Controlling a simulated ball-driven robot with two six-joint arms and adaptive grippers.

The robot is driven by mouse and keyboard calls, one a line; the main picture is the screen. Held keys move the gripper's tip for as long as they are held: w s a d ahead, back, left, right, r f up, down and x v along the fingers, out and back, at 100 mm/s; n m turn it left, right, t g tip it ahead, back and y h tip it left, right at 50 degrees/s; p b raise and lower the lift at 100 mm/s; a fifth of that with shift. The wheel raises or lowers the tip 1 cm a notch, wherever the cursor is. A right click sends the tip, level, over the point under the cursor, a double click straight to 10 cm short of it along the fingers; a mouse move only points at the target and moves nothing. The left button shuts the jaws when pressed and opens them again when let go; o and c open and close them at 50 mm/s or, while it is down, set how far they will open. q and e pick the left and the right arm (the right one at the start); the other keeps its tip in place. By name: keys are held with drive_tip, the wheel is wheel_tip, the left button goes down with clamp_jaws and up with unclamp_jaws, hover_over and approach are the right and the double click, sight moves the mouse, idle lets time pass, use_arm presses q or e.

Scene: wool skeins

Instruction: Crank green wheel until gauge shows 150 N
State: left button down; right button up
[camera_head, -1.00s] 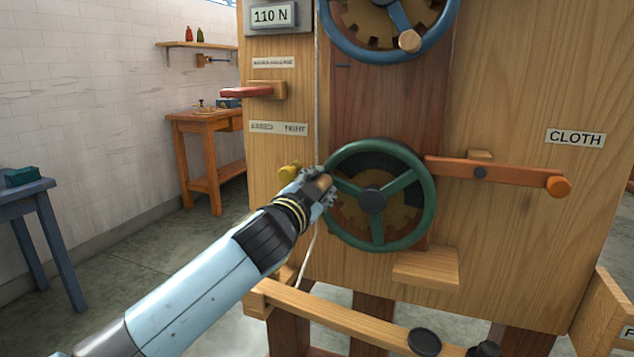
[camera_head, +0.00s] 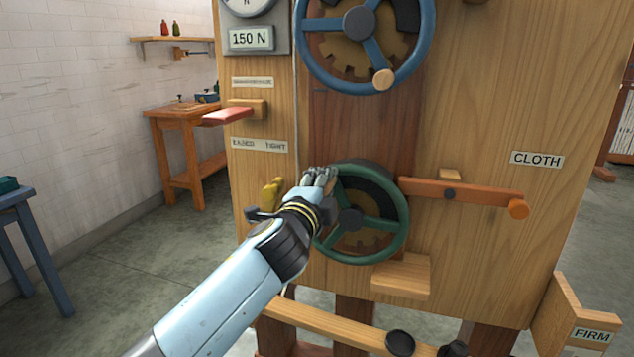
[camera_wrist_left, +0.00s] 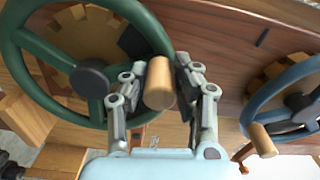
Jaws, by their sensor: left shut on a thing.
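The green wheel (camera_head: 404,213) is mounted low on the wooden machine; it also shows in the left wrist view (camera_wrist_left: 25,78). My left gripper (camera_head: 322,180) is at the wheel's upper left rim. In the left wrist view my left gripper (camera_wrist_left: 160,85) is shut around the wheel's wooden crank handle (camera_wrist_left: 159,92). The gauge's display (camera_head: 251,38) at the top left reads 150 N. Its dial above is cut off by the picture's top edge. My right gripper is not in view.
A blue wheel (camera_head: 428,45) with a wooden knob sits above the green one. An orange lever (camera_head: 470,193) reaches right below the CLOTH label (camera_head: 537,159). A red-tipped lever (camera_head: 226,116) sticks out at left. A small wooden ledge (camera_head: 402,278) juts below the wheel.

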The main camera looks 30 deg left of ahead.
use_arm(q)
drive_tip(key=shift+w+d+r+m, duration=0.1)
drive_tip(key=shift+d+r+m, duration=0.2)
drive_tip(key=shift+m, duration=0.1)
drive_tip(key=c, duration=1)
unclamp_jaws()
drive_tip(key=shift+d, duration=0.1)
drive_tip(key=shift+c, duration=0.2)
drive_tip(key=shift+f, duration=0.1)
drive_tip(key=shift+s+f, duration=0.1)
drive_tip(key=shift+s, duration=0.2)
drive_tip(key=v, duration=1.1)
drive_tip(key=shift+s, duration=0.2)
